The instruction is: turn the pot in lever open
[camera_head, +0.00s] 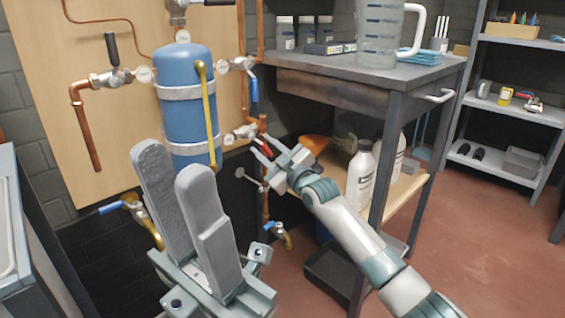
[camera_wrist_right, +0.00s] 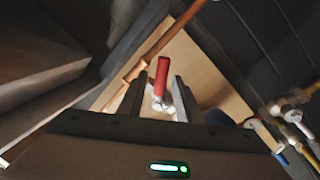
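A small red lever (camera_wrist_right: 162,78) stands between the two fingers of my right gripper (camera_wrist_right: 157,92) in the right wrist view, on a valve fitting at a copper pipe. I cannot tell whether the fingers touch it. In the head view my right gripper (camera_head: 267,155) is at the pipes right of the blue tank (camera_head: 187,95), with the lever mostly hidden there. Its fingers look apart. My left gripper (camera_head: 180,185) is large in front, fingers apart and empty. Labels on the valves are too small to read, so I cannot tell which is "pot in".
A black lever (camera_head: 112,48) points up on the left valve. A blue lever (camera_head: 254,90) hangs above my right gripper. More blue-handled taps (camera_head: 278,229) are low down. A dark table (camera_head: 335,85) with a jug (camera_head: 380,35) and white bottles (camera_head: 360,175) stands close right.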

